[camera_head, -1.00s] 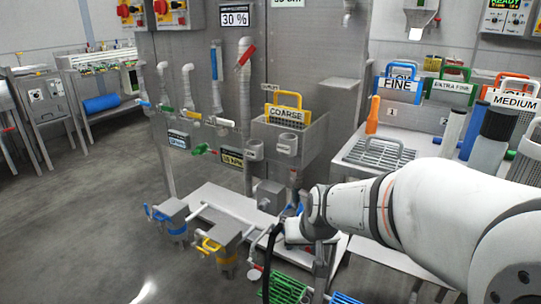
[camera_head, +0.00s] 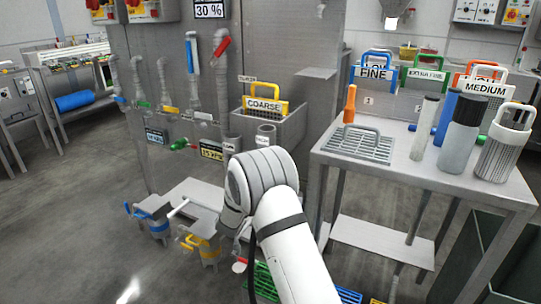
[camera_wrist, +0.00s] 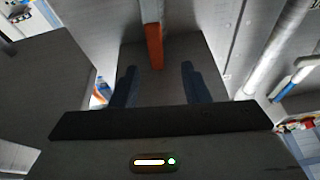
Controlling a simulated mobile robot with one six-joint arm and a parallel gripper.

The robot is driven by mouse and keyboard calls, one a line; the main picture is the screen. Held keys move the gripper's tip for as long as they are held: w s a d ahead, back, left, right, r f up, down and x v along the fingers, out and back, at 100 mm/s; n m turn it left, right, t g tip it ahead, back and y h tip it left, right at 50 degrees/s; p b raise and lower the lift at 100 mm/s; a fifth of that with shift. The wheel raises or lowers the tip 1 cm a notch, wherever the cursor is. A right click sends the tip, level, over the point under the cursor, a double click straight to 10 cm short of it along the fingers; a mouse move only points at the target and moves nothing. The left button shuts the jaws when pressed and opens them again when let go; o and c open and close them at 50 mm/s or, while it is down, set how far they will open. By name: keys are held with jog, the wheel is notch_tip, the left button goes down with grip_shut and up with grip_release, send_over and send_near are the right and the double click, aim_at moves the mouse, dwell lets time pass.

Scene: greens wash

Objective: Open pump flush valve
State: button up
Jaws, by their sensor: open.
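A red-orange lever on a grey stem (camera_wrist: 154,46) shows in the wrist view, ahead of my gripper (camera_wrist: 158,84). My gripper is open, with one dark blue finger on each side of the lever's line. The lever's lower end reaches toward the gap, and I see no finger touching it. I cannot tell for sure that this lever is the pump flush valve. In the head view my arm covers my gripper and the area around the pump.
A basin holds the yellow COARSE frame (camera_head: 264,106). The right table (camera_head: 400,165) carries a grate and filters. The floor at left is clear.

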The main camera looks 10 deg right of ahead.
jog(key=w+d+r+h+b, duration=0.1)
jog(key=w+d+r, duration=0.1)
jog(key=w+d, duration=0.2)
jog(key=shift+w+d+r+m+b, duration=0.2)
jog(key=shift+w+r+m+b, duration=0.15)
jog(key=shift+w, duration=0.3)
grip_shut()
dwell(0.4)
